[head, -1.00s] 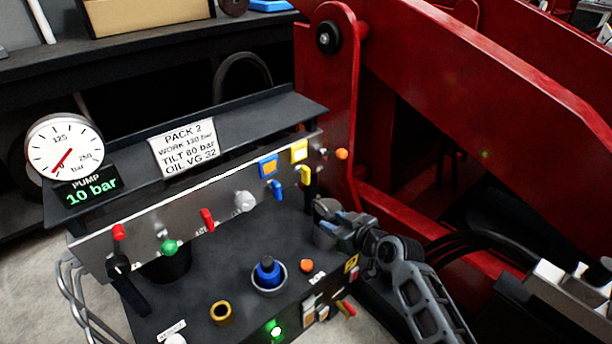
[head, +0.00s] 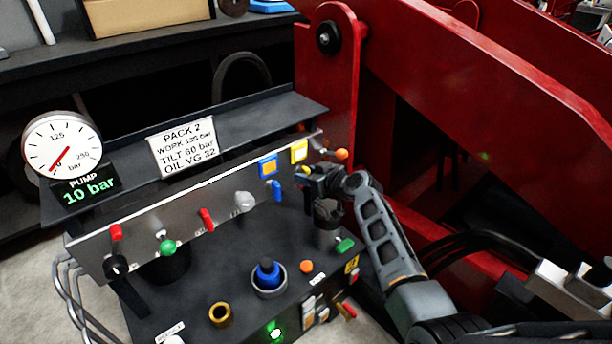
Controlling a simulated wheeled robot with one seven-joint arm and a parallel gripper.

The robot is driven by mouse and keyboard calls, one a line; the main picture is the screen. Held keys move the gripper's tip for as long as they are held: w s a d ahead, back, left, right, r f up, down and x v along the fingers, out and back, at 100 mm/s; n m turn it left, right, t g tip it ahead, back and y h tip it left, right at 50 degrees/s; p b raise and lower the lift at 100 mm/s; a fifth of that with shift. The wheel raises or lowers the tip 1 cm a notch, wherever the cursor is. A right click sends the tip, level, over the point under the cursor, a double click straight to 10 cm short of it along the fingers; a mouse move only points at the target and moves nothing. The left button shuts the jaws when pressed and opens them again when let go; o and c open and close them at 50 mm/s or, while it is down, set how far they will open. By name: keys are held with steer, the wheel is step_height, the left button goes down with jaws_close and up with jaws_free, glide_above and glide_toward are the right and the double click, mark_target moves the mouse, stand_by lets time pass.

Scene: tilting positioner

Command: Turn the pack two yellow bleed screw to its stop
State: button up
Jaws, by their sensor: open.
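The pack two panel (head: 185,225) is a grey upright plate with coloured fittings along it. The yellow bleed screw (head: 305,170) is at the panel's right end, below a yellow tag (head: 299,152); only a small part of it shows behind my gripper. My gripper (head: 309,179) is open with its fingers right at the screw. I cannot tell whether the fingers touch it or are on both sides of it.
A blue screw (head: 277,190) sits close to the left of my gripper, and an orange knob (head: 341,154) to the right. A red arm frame (head: 480,90) fills the right side. The pump display (head: 91,186) reads 10 bar.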

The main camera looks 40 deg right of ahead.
steer(key=shift+w+f, duration=0.2)
steer(key=shift+w, duration=0.35)
steer(key=shift+c, duration=0.4)
jaws_close()
